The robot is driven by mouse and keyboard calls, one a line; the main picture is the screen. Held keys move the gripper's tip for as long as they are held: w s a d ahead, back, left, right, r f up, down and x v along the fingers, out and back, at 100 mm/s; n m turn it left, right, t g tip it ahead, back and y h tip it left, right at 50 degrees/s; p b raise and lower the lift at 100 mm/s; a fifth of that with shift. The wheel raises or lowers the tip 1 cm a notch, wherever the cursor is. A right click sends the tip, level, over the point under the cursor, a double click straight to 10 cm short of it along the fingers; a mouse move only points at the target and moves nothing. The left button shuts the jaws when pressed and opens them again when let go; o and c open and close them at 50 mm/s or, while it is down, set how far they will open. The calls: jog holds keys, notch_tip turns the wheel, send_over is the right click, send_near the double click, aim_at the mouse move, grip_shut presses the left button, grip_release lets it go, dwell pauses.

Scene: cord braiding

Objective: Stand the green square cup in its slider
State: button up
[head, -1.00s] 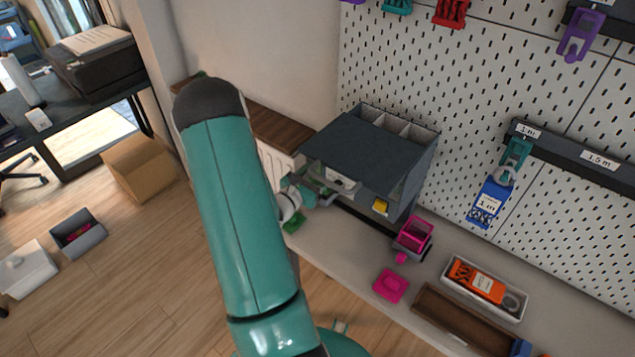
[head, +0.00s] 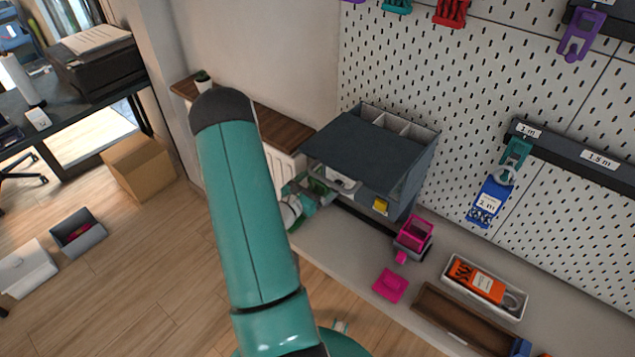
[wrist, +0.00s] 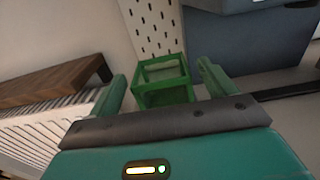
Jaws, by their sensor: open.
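The green square cup (wrist: 165,97), an open-topped box with a frame-like upper part, shows in the wrist view just beyond my gripper (wrist: 162,72). My gripper is open, with one green finger to each side of the cup. I cannot tell whether the fingers touch it. In the head view my gripper (head: 306,197) is at the left end of the bench, beside the dark grey cabinet, partly behind my arm. The cup cannot be made out clearly there. I cannot make out its slider in either view.
The dark grey cabinet (head: 372,150) stands just right of my gripper. A magenta square cup (head: 415,232) sits in a dark holder, with a magenta piece (head: 390,286) nearby. An orange item (head: 477,281) lies in a white tray. A wooden shelf (wrist: 50,82) and a radiator are at the left.

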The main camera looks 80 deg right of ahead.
jog(key=shift+r, duration=0.1)
jog(key=shift+w+a, duration=0.1)
jog(key=shift+a, duration=0.05)
jog(key=v, duration=1.1)
jog(key=shift+w+a, duration=0.1)
jog(key=shift+a, duration=0.25)
jog(key=shift+r, duration=0.1)
